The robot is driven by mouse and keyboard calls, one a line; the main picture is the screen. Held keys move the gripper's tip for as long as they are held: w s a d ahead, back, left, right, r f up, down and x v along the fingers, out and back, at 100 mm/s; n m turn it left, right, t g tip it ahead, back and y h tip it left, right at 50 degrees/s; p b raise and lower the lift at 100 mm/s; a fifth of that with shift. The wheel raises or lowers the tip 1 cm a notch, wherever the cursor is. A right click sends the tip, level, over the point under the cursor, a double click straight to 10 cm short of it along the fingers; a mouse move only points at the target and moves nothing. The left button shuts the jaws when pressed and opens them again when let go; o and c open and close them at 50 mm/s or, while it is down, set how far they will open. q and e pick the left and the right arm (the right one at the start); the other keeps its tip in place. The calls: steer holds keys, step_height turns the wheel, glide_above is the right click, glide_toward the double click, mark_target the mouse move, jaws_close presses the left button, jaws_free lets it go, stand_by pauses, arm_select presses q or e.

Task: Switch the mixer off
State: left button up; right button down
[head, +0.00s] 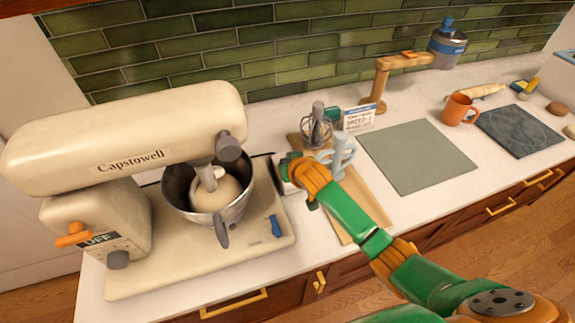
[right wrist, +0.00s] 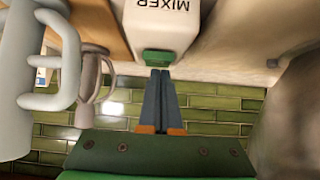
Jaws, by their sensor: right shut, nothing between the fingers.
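The cream stand mixer (head: 130,140), lettered Capstowell, stands at the left with its head over a metal bowl (head: 240,205) of dough. An orange lever (head: 75,235) sits on its side beside a label reading OFF (head: 98,240), above a dark knob (head: 118,260). My right gripper (head: 290,168) is just right of the bowl, beside a small pale box, mostly hidden. In the right wrist view this box (right wrist: 163,25) is lettered MIXER, with a green part (right wrist: 158,58). The shut, empty right gripper (right wrist: 160,72) has its tips at the green part; contact is unclear. My left gripper is out of view.
A wooden arm stand (head: 380,85), a green-grey mat (head: 410,155) and an orange mug (head: 458,108) lie farther right. A tiled wall closes the back.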

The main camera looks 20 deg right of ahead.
steer(key=shift+s+r, duration=0.1)
steer(key=shift+r, duration=0.05)
steer(key=shift+w, duration=0.7)
steer(key=shift+w+b, duration=0.3)
steer(key=shift+w, duration=0.1)
steer(key=shift+s+r, duration=0.1)
